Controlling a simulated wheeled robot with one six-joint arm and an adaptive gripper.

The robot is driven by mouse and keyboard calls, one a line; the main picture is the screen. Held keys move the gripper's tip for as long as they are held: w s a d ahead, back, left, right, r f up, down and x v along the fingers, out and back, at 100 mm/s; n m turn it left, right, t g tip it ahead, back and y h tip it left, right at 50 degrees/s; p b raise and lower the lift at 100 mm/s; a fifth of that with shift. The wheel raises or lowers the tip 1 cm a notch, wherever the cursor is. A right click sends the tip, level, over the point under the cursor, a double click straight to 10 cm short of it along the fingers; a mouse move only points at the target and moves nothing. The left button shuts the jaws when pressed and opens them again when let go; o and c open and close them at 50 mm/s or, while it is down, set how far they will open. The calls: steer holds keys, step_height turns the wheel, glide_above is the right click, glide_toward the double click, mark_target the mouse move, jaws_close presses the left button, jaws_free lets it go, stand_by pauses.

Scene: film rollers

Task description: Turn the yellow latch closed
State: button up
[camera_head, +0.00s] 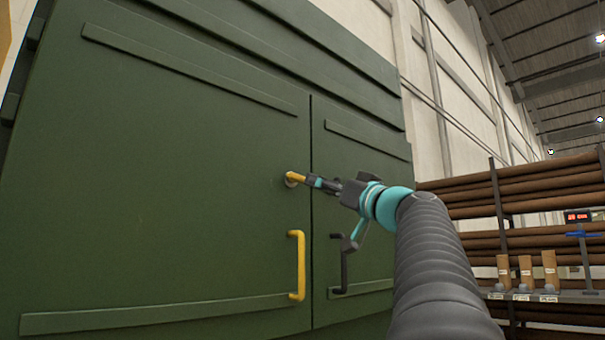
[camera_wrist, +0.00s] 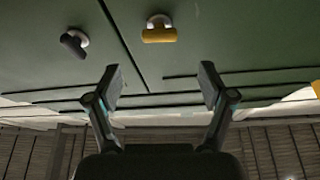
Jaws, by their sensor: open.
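The yellow latch (camera_head: 297,177) sits on a round pale mount on the dark green cabinet door, left of the door seam. It also shows in the wrist view (camera_wrist: 159,35), lying roughly level across the picture. My gripper (camera_head: 318,183) is close to the latch from the right in the head view. In the wrist view my gripper (camera_wrist: 161,84) is open, with nothing between its fingers. The latch appears beyond the fingertips, in line with the gap between them. A dark latch (camera_wrist: 74,43) sits across the seam.
A yellow handle (camera_head: 297,265) stands out from the left door below the latch. A black handle (camera_head: 341,270) on the right door is partly hidden by my arm. A rack of brown rolls (camera_head: 545,185) stands at the right.

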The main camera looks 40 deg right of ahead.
mark_target(300, 176)
steer(key=p+x, duration=0.3)
steer(key=x, duration=0.5)
steer(key=shift+w+r, duration=0.15)
steer(key=shift+w, duration=0.05)
steer(key=c, duration=1.2)
